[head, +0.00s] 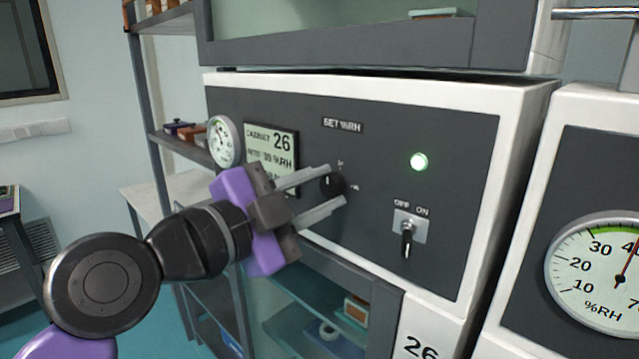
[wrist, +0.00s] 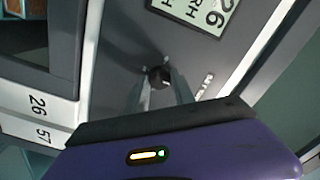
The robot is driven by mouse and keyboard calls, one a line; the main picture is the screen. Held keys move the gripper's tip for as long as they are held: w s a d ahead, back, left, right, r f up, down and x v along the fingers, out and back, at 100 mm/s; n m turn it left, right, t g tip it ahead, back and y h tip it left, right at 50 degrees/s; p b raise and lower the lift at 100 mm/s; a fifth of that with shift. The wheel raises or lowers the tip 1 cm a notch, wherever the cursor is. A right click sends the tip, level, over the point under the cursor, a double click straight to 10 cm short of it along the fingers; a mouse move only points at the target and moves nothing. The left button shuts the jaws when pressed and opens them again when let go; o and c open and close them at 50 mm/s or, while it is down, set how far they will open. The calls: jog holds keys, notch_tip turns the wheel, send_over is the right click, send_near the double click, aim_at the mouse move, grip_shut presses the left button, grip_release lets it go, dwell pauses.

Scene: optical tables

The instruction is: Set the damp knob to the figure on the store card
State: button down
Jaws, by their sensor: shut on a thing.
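The damp knob (head: 328,184) is a small black knob on the dark panel, under a "SET %RH" label (head: 342,125). My gripper (head: 338,186) reaches it from the left, its two grey fingers shut on it from above and below. The knob also shows between the fingertips in the wrist view (wrist: 158,76). Its pointer and most of its scale are hidden or too small to read. The store card (head: 271,158) left of the knob reads "CABINET 26" and a %RH figure that looks like 39, though it is blurred. The card also shows in the wrist view (wrist: 197,12), partly cut off.
A toggle switch (head: 407,238) marked OFF and ON sits right of the knob, below a lit green lamp (head: 419,161). A small round dial (head: 223,142) is at the panel's left edge. A large %RH gauge (head: 606,275) is on the neighbouring unit.

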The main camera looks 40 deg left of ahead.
jog(key=shift+f, duration=0.15)
jog(key=c, duration=1.1)
grip_release()
jog(key=shift+o, duration=0.2)
jog(key=shift+s, duration=0.1)
jog(key=s+b, duration=0.2)
jog(key=s, duration=0.5)
jog(key=shift+s+a+b, duration=0.3)
jog(key=shift+s+b, duration=0.05)
